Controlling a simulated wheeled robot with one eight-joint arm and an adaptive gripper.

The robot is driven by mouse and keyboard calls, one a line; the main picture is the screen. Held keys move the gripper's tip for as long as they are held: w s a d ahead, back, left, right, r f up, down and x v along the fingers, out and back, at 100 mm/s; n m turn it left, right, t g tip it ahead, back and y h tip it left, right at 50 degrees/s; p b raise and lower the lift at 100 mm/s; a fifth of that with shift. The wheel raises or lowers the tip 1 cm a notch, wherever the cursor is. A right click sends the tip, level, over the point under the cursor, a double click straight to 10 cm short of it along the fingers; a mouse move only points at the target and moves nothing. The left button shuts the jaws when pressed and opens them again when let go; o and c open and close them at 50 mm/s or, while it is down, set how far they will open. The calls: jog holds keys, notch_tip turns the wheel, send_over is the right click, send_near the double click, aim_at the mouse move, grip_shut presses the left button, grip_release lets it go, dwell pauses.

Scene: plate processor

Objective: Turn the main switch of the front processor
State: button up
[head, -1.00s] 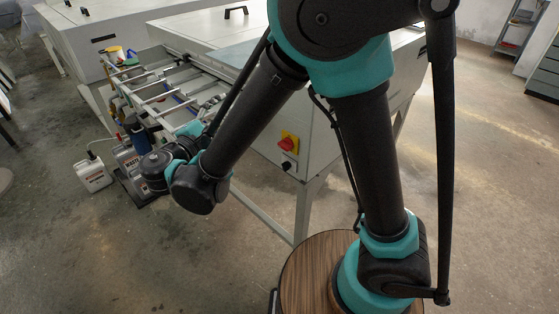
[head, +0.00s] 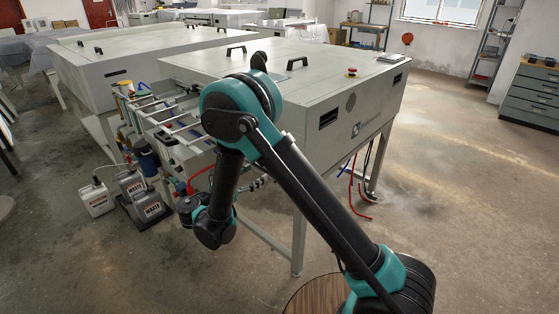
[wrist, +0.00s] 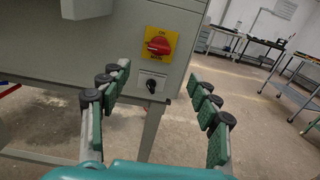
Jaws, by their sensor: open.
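The main switch (wrist: 158,45) is a red rotary knob on a yellow plate, on the end panel of the front processor (wrist: 105,38). Its handle looks roughly level in the wrist view. My gripper (wrist: 158,78) is open and empty, with its green-padded fingers spread left and right. The switch appears between and slightly above the fingertips, beyond them and untouched. In the head view the front processor (head: 370,105) stands at centre. There my arm hides the switch, and the fingers are hard to make out.
A small black knob (wrist: 151,86) sits just below the switch. A processor leg (wrist: 150,132) runs down between my fingers. In the head view, waste canisters (head: 150,204) stand on the floor to the left, and red hoses (head: 360,205) hang at right.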

jog(key=x, duration=1.3)
jog(key=shift+w+d, duration=0.2)
jog(key=shift+w, duration=0.1)
jog(key=shift+c, duration=0.2)
jog(key=c, duration=1.1)
jog(key=shift+m, duration=0.4)
jog(key=m, duration=1.6)
jog(key=shift+s+d+f+m, duration=0.15)
jog(key=shift+s+f+m, duration=0.05)
jog(key=shift+m, duration=0.5)
